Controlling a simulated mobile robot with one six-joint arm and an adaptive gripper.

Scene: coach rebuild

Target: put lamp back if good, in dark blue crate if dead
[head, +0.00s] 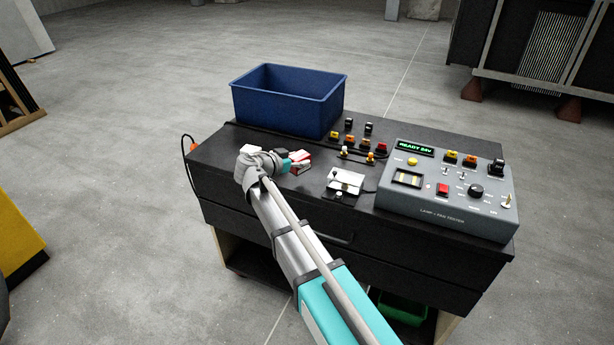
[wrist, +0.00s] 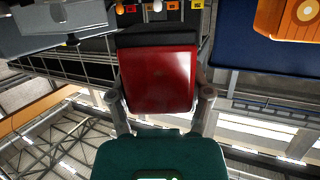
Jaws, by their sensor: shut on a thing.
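My gripper (head: 292,160) is low over the left part of the black bench top, shut on a red thing. In the wrist view my gripper (wrist: 161,100) has one finger on each side of this red thing (wrist: 160,80), which has a dark upper end. In the head view the red thing (head: 301,158) shows red and white beside my gripper. I cannot tell whether it is a lamp or touches the bench. The dark blue crate (head: 265,104) stands open at the bench's back left; no contents are visible.
The grey tester (head: 455,212) at the right reads "READY 24V". Small coloured connectors (head: 349,139) and a white card or tray (head: 345,181) lie between it and my gripper. The black bench (head: 300,205) has drawers.

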